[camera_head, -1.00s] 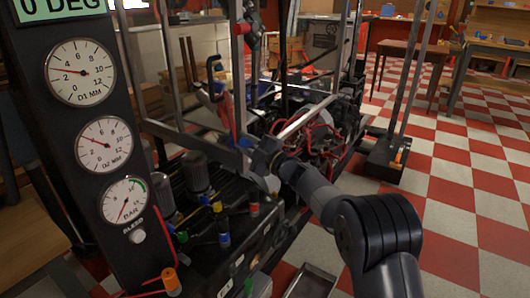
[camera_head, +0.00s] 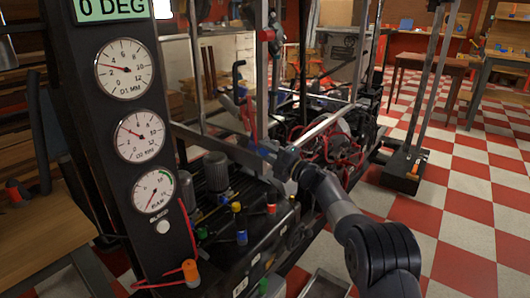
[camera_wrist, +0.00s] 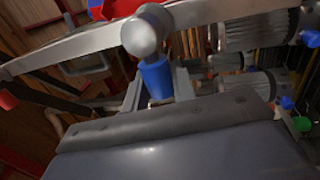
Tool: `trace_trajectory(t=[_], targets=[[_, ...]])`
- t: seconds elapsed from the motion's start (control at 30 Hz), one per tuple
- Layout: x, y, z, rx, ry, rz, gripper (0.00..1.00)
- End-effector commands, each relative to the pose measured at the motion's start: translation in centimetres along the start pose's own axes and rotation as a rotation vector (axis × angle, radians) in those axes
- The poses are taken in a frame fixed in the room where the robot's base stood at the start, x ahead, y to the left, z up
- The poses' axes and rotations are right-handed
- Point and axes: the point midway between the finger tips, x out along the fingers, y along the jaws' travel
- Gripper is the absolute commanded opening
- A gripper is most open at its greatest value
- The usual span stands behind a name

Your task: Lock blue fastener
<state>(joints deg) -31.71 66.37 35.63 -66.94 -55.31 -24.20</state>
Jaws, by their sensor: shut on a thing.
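In the wrist view, a blue cylindrical fastener (camera_wrist: 155,78) stands between the two grey fingers of my gripper (camera_wrist: 158,88), which is shut on it. A rounded metal knob (camera_wrist: 146,32) on a long metal bar (camera_wrist: 85,45) lies just beyond the fastener's far end; I cannot tell whether they touch. In the head view, my gripper (camera_head: 277,160) is at the end of the flat metal bar (camera_head: 222,147), above the black machine bed. A bit of blue (camera_head: 262,150) shows there, and the fingers hide most of the fastener.
A black gauge column (camera_head: 102,170) with three dials and a "0 DEG" display stands at the left. Grey motors (camera_head: 216,172) and coloured valve caps (camera_head: 236,207) sit below the bar. Red hoses (camera_head: 318,142) lie behind my arm. Checkered floor (camera_head: 450,225) is open at the right.

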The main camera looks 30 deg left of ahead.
Motion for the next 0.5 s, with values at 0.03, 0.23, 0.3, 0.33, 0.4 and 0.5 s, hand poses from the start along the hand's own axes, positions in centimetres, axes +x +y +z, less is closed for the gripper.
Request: trace_trajectory(t=[0.03,0.23,0.3,0.33,0.4,0.5], targets=[[-0.05,-0.27,-0.03,-0.004,0.002,-0.004,0.00],[-0.06,-0.30,-0.03,-0.004,0.001,-0.005,0.00],[-0.06,-0.31,-0.03,-0.003,0.001,-0.005,0.29],[-0.06,-0.30,-0.02,-0.003,0.001,-0.005,0.32],[-0.05,-0.26,-0.02,-0.002,0.001,-0.004,0.37],[-0.04,-0.20,-0.01,-0.002,0.001,-0.003,0.45]])
